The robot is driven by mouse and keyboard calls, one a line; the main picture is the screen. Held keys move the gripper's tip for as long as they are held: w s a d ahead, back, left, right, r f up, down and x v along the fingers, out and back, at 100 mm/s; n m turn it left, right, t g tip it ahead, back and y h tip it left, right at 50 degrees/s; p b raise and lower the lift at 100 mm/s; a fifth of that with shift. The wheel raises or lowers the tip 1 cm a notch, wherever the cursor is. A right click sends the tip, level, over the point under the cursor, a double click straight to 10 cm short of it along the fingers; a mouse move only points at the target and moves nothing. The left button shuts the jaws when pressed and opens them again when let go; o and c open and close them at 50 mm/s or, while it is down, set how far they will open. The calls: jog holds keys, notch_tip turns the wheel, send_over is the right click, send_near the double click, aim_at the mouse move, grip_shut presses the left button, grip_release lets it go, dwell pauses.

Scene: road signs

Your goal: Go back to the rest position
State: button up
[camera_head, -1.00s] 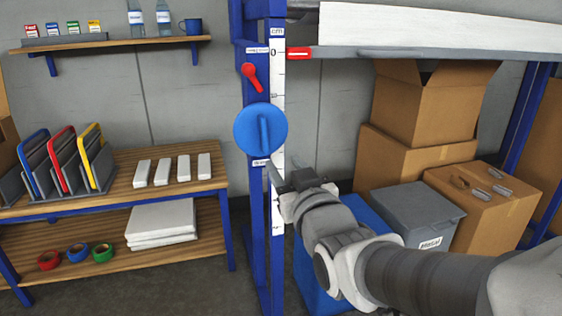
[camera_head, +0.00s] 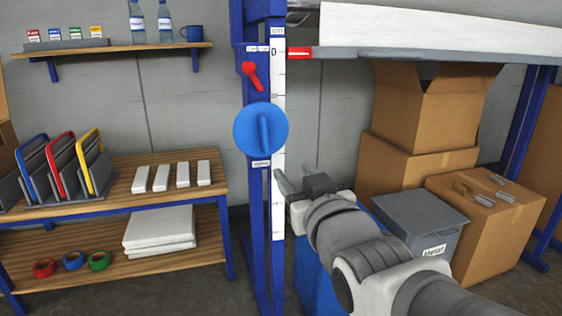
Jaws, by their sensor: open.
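My gripper (camera_head: 294,178) is open and empty, in the middle of the view. Its two fingers point up and away, in front of the blue post and white scale. The round blue knob (camera_head: 261,130) on the post (camera_head: 257,190) is up and left of the fingertips, apart from them. Its raised grip bar stands near upright. A red lever (camera_head: 252,75) sits above the knob and tilts down to the right. My arm reaches in from the lower right.
Left is a wooden workbench (camera_head: 120,197) with coloured racks, white blocks and tape rolls, under a wall shelf (camera_head: 110,47). Right of my arm are a grey metal bin (camera_head: 420,215) and several cardboard boxes (camera_head: 435,110). A blue bin (camera_head: 310,275) stands below my gripper. A white panel hangs overhead.

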jog(key=s+d+f+m+g+h, duration=0.2)
jog(key=s+d+f+g, duration=0.4)
jog(key=s, duration=0.2)
jog(key=s+d+f+m+g+h, duration=0.25)
jog(key=s+d+f+g, duration=0.25)
jog(key=s+f, duration=0.25)
notch_tip(320, 180, up, 28)
jog(key=p, duration=2.7)
jog(key=shift+s+d+p, duration=0.15)
jog(key=shift+s+p, duration=0.05)
jog(key=shift+p, duration=0.15)
jog(key=shift+f+n, duration=0.1)
jog(key=shift+n, duration=0.15)
